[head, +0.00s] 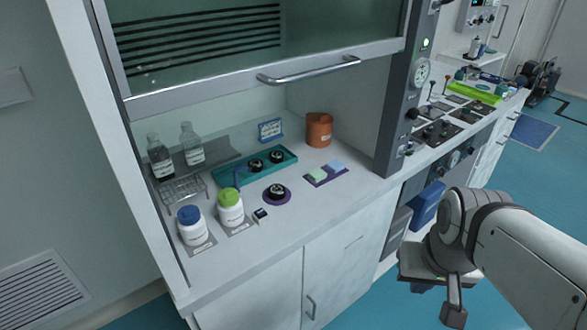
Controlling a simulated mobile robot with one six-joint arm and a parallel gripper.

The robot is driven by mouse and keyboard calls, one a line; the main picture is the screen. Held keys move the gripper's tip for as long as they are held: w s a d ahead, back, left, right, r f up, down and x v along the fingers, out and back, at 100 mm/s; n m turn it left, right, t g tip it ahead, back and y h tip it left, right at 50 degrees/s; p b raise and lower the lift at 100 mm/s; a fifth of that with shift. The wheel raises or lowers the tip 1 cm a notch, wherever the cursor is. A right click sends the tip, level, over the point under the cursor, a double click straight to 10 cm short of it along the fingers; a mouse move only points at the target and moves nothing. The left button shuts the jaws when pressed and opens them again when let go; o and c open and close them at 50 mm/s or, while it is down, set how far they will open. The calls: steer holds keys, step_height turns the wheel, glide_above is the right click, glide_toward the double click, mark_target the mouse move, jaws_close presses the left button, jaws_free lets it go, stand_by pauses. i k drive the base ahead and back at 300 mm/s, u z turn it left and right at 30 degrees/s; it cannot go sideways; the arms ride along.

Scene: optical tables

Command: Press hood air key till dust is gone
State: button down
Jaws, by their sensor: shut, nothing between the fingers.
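The fume hood stands at left and centre, its glass sash (200,45) raised above the work surface (285,222). Its right post (398,95) carries a small green light (426,43), a round gauge (422,73) and dark knobs (412,113). I cannot tell which of these is the air key. I cannot make out any dust at this size. My gripper (453,314) is at the lower right, in front of the cabinets, well apart from the post and touching nothing visible. Its fingers look together and empty.
Inside the hood stand bottles (160,160), white jars (230,207), a teal tray (230,174), an orange pot (319,130) and coloured blocks (326,173). A counter (455,125) with instruments continues right.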

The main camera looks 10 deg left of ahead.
mark_target(260, 212)
steer(key=z, duration=0.05)
steer(key=k, duration=0.85)
steer(key=u, duration=0.4)
steer(key=i, duration=1)
steer(key=u, duration=0.1)
